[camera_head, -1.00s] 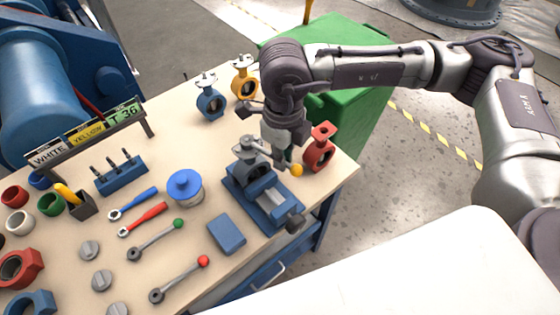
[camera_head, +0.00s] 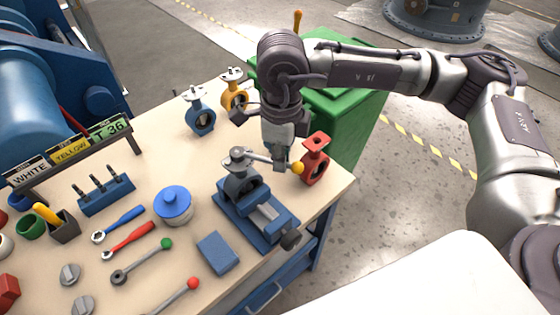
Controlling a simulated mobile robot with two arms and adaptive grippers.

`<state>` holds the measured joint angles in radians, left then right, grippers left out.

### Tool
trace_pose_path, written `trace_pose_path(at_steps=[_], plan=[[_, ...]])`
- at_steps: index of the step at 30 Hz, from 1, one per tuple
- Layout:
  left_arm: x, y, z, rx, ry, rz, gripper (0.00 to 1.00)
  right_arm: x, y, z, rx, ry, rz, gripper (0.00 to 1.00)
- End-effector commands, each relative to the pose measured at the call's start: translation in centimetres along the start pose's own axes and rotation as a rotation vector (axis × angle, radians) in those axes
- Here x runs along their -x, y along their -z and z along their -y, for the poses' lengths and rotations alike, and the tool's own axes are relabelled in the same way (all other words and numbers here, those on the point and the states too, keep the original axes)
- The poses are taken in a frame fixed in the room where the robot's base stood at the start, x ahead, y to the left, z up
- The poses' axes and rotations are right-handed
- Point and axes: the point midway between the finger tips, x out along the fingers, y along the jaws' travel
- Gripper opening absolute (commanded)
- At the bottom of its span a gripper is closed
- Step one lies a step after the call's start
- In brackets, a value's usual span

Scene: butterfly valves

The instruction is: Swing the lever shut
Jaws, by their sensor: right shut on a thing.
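A grey butterfly valve (camera_head: 241,184) stands upright, clamped in a blue vise (camera_head: 257,214) near the right end of the workbench. My right gripper (camera_head: 280,160) comes down from above and is shut on the lever, just left of the knob. The fingers partly hide the lever there. My left gripper is not in view.
A red valve (camera_head: 314,160) stands close to the right of the knob. A blue valve (camera_head: 200,112) and a yellow valve (camera_head: 234,92) stand behind. A blue-lidded jar (camera_head: 174,205), a blue box (camera_head: 218,253) and several tools lie left of the vise.

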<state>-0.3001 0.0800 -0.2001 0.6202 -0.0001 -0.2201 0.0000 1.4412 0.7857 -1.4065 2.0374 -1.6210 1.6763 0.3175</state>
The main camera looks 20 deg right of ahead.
Motion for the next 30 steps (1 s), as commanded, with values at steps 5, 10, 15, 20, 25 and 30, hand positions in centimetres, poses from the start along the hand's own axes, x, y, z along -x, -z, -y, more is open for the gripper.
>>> trace_pose_path(at_steps=[5, 10, 15, 20, 25, 30], plan=[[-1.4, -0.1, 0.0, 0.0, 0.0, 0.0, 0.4, -0.4, 0.0, 0.7, 0.081, -0.002, -0.001, 0.0], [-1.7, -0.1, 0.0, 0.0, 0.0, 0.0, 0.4, -0.2, 0.0, 1.0, 0.128, -0.003, -0.001, 0.0], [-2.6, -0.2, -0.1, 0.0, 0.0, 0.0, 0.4, -0.5, -0.1, 1.6, 0.189, -0.004, -0.001, 0.0], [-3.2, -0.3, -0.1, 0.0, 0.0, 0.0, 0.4, -0.3, -0.2, 2.2, 0.256, -0.004, -0.001, 0.0], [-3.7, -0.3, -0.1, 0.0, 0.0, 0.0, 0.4, -0.4, -0.4, 2.6, 0.305, -0.004, -0.002, 0.0], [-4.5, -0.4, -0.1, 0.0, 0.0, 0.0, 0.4, -0.4, -0.6, 3.4, 0.39, -0.004, 0.0, 0.0]])
